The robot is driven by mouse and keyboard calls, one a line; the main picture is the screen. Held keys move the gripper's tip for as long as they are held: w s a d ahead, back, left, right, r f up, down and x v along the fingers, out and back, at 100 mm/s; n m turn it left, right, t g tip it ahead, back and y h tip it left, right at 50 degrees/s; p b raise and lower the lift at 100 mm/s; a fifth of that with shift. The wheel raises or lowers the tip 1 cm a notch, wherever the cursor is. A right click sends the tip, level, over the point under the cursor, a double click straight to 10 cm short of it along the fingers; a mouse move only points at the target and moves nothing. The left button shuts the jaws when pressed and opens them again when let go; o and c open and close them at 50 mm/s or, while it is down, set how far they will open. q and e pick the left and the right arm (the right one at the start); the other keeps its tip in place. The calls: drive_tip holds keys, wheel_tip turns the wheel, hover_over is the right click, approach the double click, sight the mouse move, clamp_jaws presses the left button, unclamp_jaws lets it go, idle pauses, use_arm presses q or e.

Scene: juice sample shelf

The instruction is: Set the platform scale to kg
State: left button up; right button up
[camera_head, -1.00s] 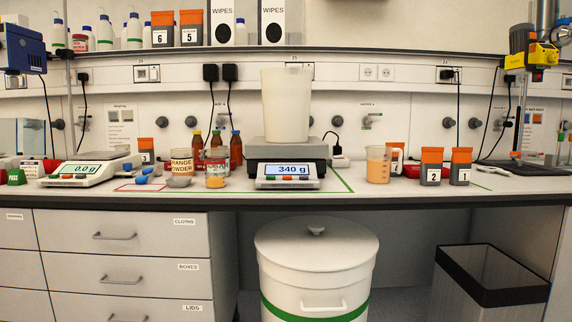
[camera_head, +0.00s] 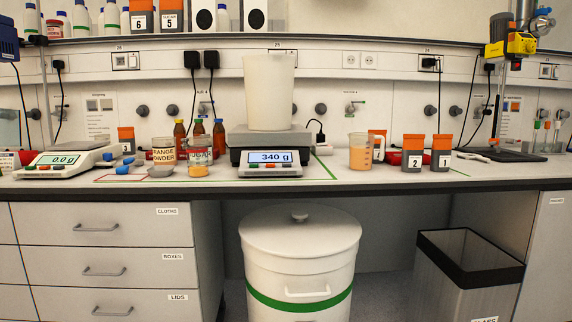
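The platform scale (camera_head: 270,158) stands on the bench in the middle of the head view. Its lit display reads 340 g, and a row of small coloured buttons, red and green among them, sits below the display. A tall white container (camera_head: 269,93) stands upright on its platform. A smaller bench scale (camera_head: 62,160) at the left reads 0.0 g. Neither of my grippers is in view.
An orange powder jar (camera_head: 164,152), a small jar (camera_head: 200,155) and brown bottles stand left of the platform scale. A beaker of orange liquid (camera_head: 361,152) and orange-lidded containers (camera_head: 412,153) stand right. A white bin (camera_head: 300,240) and an open bin (camera_head: 470,270) stand below.

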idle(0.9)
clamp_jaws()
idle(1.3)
